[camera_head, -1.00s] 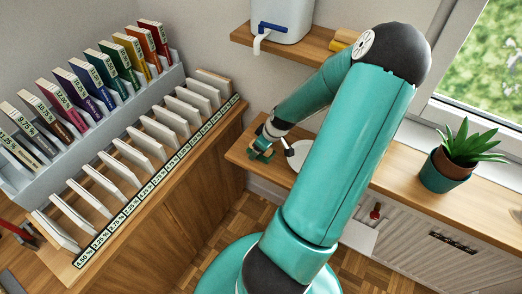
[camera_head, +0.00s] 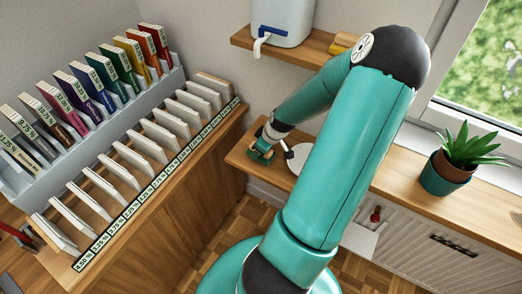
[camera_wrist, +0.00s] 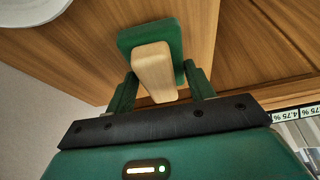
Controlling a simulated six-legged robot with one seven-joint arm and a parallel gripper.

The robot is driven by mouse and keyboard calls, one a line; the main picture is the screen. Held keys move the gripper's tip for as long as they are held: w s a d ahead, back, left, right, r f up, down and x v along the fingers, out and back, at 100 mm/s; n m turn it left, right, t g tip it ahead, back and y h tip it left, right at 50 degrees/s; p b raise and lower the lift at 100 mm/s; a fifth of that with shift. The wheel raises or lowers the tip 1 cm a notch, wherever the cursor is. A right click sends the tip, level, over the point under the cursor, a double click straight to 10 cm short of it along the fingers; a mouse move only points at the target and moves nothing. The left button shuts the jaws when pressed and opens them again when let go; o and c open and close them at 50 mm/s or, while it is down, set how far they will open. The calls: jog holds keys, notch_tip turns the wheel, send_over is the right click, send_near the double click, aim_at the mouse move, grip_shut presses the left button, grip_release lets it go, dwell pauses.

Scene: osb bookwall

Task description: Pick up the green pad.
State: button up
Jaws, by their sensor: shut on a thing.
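The green pad (camera_wrist: 133,41) has a pale wooden handle (camera_wrist: 153,70) and lies flat against the wooden bench top in the wrist view. My gripper (camera_wrist: 160,80) has its two green fingers on either side of the handle, shut on it. In the head view my gripper (camera_head: 262,150) is at the left end of the bench under the window. The pad is small and mostly hidden by the gripper there. Whether the pad is clear of the wood I cannot tell.
A white round dish (camera_head: 298,157) lies beside my gripper, partly behind my arm. A shelf (camera_head: 300,45) with a white container (camera_head: 284,22) hangs above. A potted plant (camera_head: 449,167) stands at right. A rack of labelled books (camera_head: 95,85) and pale slabs fills the left.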

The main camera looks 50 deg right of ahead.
notch_tip(320, 180, up, 3)
jog(key=shift+s+f, duration=0.1)
jog(key=shift+s, duration=0.05)
jog(key=s+a+r, duration=0.1)
jog(key=s+r, duration=0.1)
jog(key=r, duration=0.1)
jog(key=s+a+r, duration=0.1)
jog(key=r, duration=0.1)
jog(key=shift+s+a, duration=0.2)
jog(key=shift+a, duration=0.15)
jog(key=s+a+r, duration=0.4)
jog(key=s+a, duration=0.2)
jog(key=s, duration=0.1)
jog(key=shift+r, duration=0.2)
jog(key=shift+a, duration=0.1)
jog(key=o, duration=0.5)
jog(key=shift+c, duration=0.2)
jog(key=c, duration=0.3)
jog(key=shift+c, duration=0.2)
jog(key=shift+s, duration=0.15)
